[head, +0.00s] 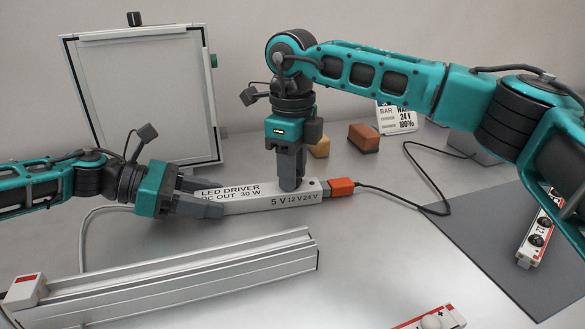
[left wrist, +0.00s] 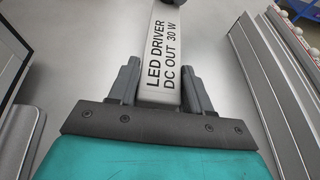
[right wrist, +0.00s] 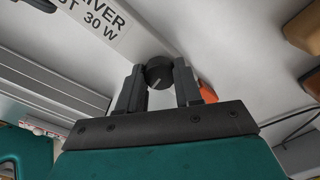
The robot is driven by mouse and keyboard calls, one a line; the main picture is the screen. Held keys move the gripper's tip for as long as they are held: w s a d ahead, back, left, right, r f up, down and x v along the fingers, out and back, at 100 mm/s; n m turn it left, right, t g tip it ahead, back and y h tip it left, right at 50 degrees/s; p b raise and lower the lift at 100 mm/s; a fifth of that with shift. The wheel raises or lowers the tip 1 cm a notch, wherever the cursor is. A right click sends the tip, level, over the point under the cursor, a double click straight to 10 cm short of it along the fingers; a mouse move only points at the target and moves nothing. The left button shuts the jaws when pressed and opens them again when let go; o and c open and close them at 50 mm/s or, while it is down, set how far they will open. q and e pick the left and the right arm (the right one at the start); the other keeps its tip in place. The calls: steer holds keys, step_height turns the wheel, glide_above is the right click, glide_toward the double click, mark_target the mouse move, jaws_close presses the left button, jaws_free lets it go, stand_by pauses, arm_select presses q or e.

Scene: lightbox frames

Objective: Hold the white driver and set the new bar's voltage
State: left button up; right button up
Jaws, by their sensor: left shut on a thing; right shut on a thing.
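The white LED driver (head: 262,202) lies across the middle of the table, printed "LED DRIVER DC OUT 30 W" and "5 V 12 V 24 V". My left gripper (head: 207,195) is shut across its left end; the left wrist view shows the driver (left wrist: 163,62) between both fingers. My right gripper (head: 290,184) points straight down over the driver, shut on a dark round knob (right wrist: 158,72) with a pale line on it. The fingers hide the knob in the head view. I cannot tell which voltage the line marks. A card (head: 398,117) reads "BAR", "DRIVER 24 V" and "100%".
An orange plug (head: 341,188) with a black cable sits at the driver's right end. An aluminium channel (head: 180,283) lies in front. A white-panelled frame (head: 145,95) stands behind. Red-and-white strips lie on the grey mat (head: 470,225) and at the front edge (head: 435,319). Small blocks (head: 363,138) stand behind.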

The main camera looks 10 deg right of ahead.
steer(key=shift+m, duration=0.8)
steer(key=o, duration=1)
steer(key=shift+o, duration=0.2)
steer(key=shift+r, duration=0.15)
step_height(320, 180, up, 12)
arm_select(q)
steer(key=o, duration=1.3)
